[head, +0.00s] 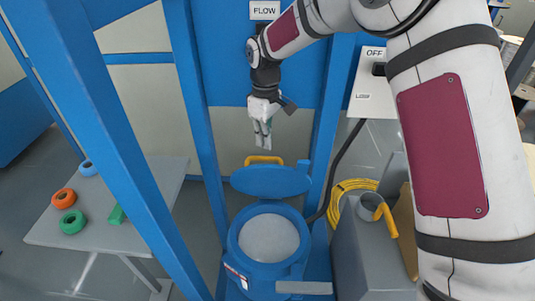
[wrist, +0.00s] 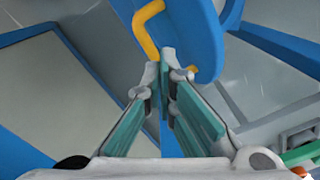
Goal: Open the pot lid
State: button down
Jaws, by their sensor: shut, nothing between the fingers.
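The blue pot (head: 240,262) stands low in the middle of the head view, and its round opening shows a pale grey inside. Its blue lid (head: 270,181) is raised off the opening at the back. The yellow lid handle (head: 263,160) shows along the lid's far edge. My gripper (head: 264,147) points down just above the handle, shut and empty. In the wrist view, the fingertips (wrist: 167,62) are close to the yellow handle (wrist: 146,30) and the blue lid (wrist: 198,30). I cannot tell whether they touch.
Blue frame posts (head: 197,110) stand left and right of the pot. A grey table (head: 150,205) at left holds orange, green and blue rings. A coiled yellow hose (head: 350,187) and a grey box (head: 365,250) are at right. A black cable runs beside the pot.

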aim_at(267, 159)
jog(key=s+r+m+t+p, duration=0.1)
jog(key=m+p, duration=0.2)
jog(key=m, duration=0.6)
jog(key=s+r+m+t+p, duration=0.1)
jog(key=m+p, duration=0.3)
jog(key=m, duration=0.5)
jog(key=s+r+m+t+p, duration=0.1)
jog(key=s+m+p, duration=0.2)
jog(key=m, duration=0.5)
jog(key=shift+d+r+m, duration=0.1)
jog(key=shift+r+m, duration=0.2)
jog(key=shift+m, duration=0.1)
jog(key=m, duration=0.1)
jog(key=m+p, duration=0.1)
jog(key=m, duration=0.1)
jog(key=shift+s+d+r+t, duration=0.2)
jog(key=shift+r+t, duration=0.1)
jog(key=shift+w+f, duration=0.15)
jog(key=shift+f, duration=0.3)
jog(key=x, duration=0.9)
jog(key=shift+p, duration=0.3)
jog(key=shift+w, duration=0.1)
